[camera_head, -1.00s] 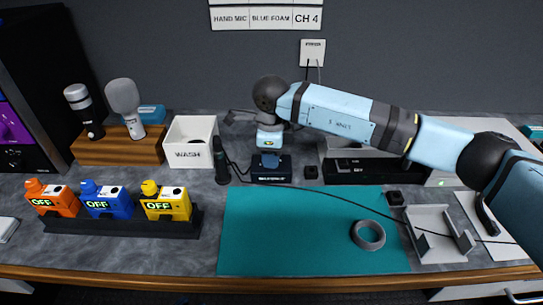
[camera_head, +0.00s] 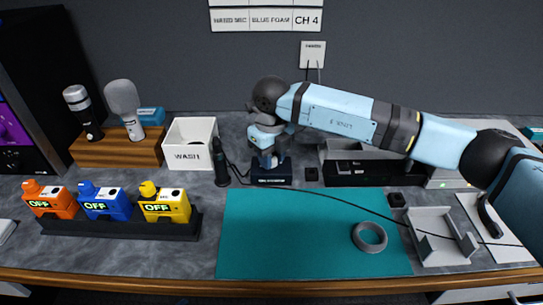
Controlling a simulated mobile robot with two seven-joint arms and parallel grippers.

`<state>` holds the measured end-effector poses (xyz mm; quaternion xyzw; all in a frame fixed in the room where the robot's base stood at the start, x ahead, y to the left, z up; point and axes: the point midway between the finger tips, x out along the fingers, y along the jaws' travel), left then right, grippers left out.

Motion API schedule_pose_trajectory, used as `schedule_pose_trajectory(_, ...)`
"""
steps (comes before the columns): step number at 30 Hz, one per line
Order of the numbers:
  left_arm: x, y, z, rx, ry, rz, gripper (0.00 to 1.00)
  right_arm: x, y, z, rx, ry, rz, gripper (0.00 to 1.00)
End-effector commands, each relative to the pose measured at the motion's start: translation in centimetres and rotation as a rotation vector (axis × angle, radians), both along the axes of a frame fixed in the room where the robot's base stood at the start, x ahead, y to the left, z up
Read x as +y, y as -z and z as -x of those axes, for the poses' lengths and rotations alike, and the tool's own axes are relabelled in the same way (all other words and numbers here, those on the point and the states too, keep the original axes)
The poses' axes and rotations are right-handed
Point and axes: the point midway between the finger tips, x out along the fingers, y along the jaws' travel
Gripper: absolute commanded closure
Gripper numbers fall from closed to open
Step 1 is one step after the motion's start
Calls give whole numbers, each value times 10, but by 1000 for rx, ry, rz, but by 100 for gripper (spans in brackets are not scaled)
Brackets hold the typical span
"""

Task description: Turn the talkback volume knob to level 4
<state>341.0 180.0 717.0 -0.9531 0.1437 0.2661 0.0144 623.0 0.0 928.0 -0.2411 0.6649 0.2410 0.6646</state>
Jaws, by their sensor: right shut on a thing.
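A small dark box (camera_head: 271,179) with pale lettering stands at the back edge of the green mat, and I take it to be the talkback unit. My right gripper (camera_head: 268,157) points down onto its top and is shut on the knob there. The gripper and wrist hide most of the knob, so its level marks cannot be read. The gripper is tilted and turned in the picture. My left gripper is not in view.
The green mat (camera_head: 290,245) holds a grey tape ring (camera_head: 369,237). A black cable crosses it. A white WASH bin (camera_head: 190,146) and a dark handheld device (camera_head: 220,162) stand left. Orange, blue and yellow packs (camera_head: 165,205) sit in a black rack. A grey tray (camera_head: 440,236) lies right.

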Motion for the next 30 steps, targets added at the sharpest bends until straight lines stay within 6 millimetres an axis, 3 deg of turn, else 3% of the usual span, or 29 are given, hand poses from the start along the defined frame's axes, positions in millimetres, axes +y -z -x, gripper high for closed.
schedule_pose_trajectory(18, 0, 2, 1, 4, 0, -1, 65, 0, -1, -1, -2, 43, -1, 94)
schedule_pose_trajectory(19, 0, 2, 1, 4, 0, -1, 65, 0, -1, -1, -2, 43, -1, 66)
schedule_pose_trajectory(22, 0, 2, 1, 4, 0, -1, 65, 0, -1, -1, -2, 42, -1, 45)
schedule_pose_trajectory(30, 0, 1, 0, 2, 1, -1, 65, 0, -1, 0, -1, 42, -1, 45)
